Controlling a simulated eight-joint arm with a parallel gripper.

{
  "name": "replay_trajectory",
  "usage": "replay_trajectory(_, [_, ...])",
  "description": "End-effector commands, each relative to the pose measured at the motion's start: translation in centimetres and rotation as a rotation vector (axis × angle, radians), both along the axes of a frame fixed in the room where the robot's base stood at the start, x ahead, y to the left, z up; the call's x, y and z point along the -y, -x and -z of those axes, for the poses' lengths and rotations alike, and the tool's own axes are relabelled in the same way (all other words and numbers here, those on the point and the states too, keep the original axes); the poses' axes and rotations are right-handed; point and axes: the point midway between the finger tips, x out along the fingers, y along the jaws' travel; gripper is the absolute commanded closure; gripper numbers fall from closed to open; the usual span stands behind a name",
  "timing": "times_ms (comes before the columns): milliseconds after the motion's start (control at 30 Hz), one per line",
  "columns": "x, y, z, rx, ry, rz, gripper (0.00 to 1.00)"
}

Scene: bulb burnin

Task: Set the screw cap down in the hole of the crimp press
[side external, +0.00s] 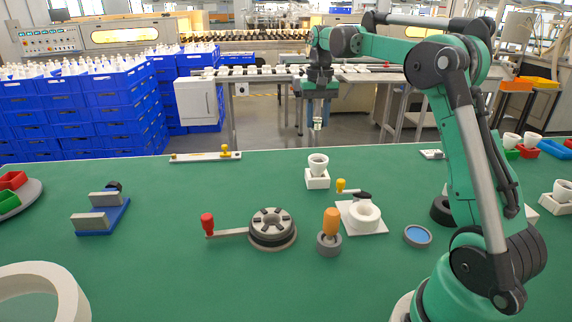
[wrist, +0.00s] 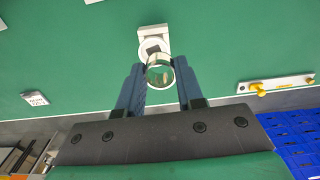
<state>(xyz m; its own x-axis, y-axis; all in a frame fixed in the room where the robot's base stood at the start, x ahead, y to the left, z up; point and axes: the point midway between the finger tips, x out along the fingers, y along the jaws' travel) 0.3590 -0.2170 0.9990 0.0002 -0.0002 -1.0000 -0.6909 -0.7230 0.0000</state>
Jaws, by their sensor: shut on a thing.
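The screw cap (wrist: 159,72) is a shiny metal ring between the two fingers of my gripper (wrist: 160,82) in the wrist view. In the side view, my gripper (side external: 318,116) is shut on the cap (side external: 318,124) and holds it in the air beyond the far edge of the green table. I cannot tell for sure which fixture is the crimp press. A white plate with a raised white ring (side external: 364,215), a dark part and a yellow-knobbed lever stands at mid table. A white cup on a square block (side external: 317,178) stands behind it, and also shows beyond the cap (wrist: 153,31).
A dark round fixture with a red-knobbed arm (side external: 271,229) and an orange-handled tool in a grey holder (side external: 330,240) stand near the middle. A strip with a yellow knob (side external: 205,157) lies at the far edge. A blue holder (side external: 101,216) stands left. Green table between them is clear.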

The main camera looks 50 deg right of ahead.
Motion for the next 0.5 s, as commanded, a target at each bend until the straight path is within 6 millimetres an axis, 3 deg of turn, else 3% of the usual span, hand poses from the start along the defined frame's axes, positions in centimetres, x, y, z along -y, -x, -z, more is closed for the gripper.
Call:
replay_trajectory(33, [-2.6,-0.6,0.8,0.000,0.000,-0.049,1.00])
replay_trajectory(200, [-10.0,-0.7,3.3,0.000,0.000,-0.182,1.00])
replay_trajectory(333, [-14.2,0.3,4.9,0.000,0.000,-0.260,1.00])
replay_trajectory(500, [-17.4,1.6,6.2,0.000,0.000,-0.321,1.00])
